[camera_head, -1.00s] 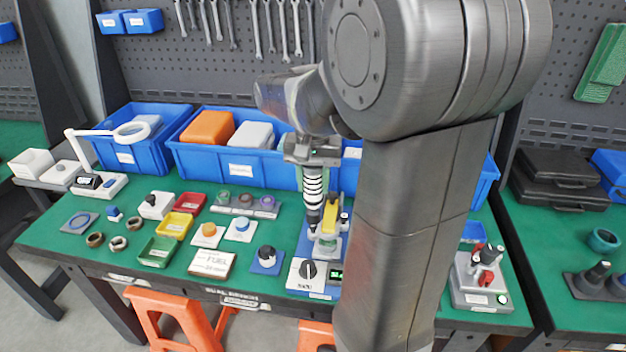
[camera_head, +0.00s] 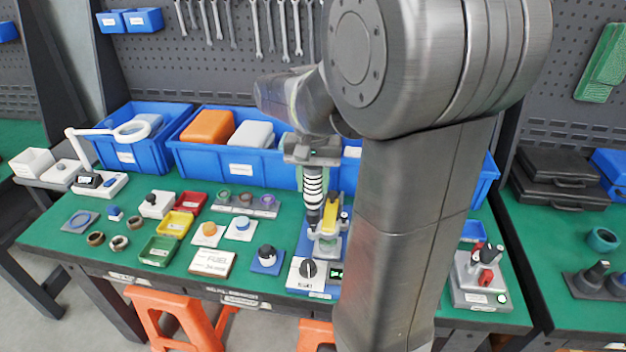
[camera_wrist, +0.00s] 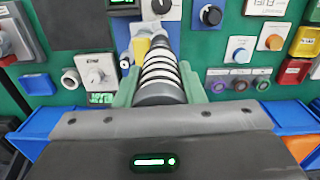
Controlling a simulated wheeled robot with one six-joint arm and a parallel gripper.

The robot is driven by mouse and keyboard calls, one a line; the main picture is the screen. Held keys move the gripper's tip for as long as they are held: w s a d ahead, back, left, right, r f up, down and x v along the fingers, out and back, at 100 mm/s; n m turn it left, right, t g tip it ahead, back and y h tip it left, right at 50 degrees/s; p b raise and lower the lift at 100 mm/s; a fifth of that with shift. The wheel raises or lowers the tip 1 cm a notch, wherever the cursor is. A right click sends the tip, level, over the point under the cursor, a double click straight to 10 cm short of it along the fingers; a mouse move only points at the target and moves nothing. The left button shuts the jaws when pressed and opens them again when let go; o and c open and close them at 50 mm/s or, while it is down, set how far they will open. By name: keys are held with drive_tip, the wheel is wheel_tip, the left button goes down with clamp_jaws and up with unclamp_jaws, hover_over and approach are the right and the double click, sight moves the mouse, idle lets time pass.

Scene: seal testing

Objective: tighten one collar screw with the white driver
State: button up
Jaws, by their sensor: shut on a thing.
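My gripper (camera_head: 312,168) is shut on the white driver (camera_head: 313,184), which has black rings and points down. In the wrist view the driver (camera_wrist: 160,76) sits between the two gripper fingers and runs away from the camera. Its dark lower end is over the left part of the fixture (camera_head: 327,246), beside a yellow piece (camera_head: 331,203). The yellow piece also shows in the wrist view (camera_wrist: 141,48), partly behind the driver. The driver's tip and the collar screws are too small or hidden, so I cannot tell whether they touch.
A black knob (camera_head: 308,268) is in front of the fixture. Blue bins (camera_head: 240,165) line the back. Small trays and a dark-knobbed block (camera_head: 267,257) stand to the left. A device with red parts (camera_head: 480,285) stands at the right. My arm hides the bench between.

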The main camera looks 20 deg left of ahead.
sight(313, 192)
drive_tip(key=shift+f+b, duration=0.7)
drive_tip(key=shift+f, duration=0.35)
idle(0.5)
drive_tip(key=shift+f+p, duration=0.45)
drive_tip(key=shift+f, duration=0.1)
idle(3.3)
drive_tip(key=shift+r+p, duration=2.25)
drive_tip(key=shift+r, duration=0.35)
